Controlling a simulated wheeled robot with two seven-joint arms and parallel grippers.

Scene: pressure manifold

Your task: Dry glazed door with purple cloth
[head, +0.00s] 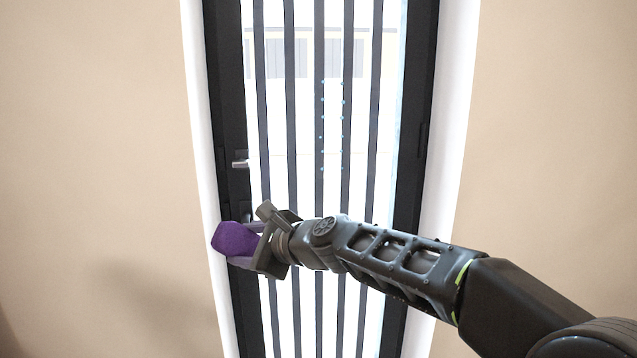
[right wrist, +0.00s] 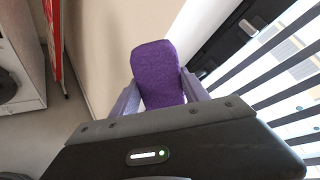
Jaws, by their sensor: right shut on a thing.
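The glazed door (head: 425,60) has a dark frame and vertical dark bars over bright glass. Small blue drops show in two columns on the glass, in its upper middle part. The purple cloth (head: 236,239) is a compact pad. My right gripper (head: 250,244) is shut on it, in front of the door's lower left frame edge. In the right wrist view the cloth (right wrist: 160,72) stands out between the two fingers, with the door (right wrist: 235,40) to the right. I cannot tell whether the cloth touches the door. My left gripper is not in view.
A door handle (head: 240,163) sticks out on the left side of the frame, above my gripper. Beige walls (head: 90,120) stand on both sides. In the right wrist view a white appliance (right wrist: 18,75) and a red upright thing (right wrist: 54,35) stand at the left.

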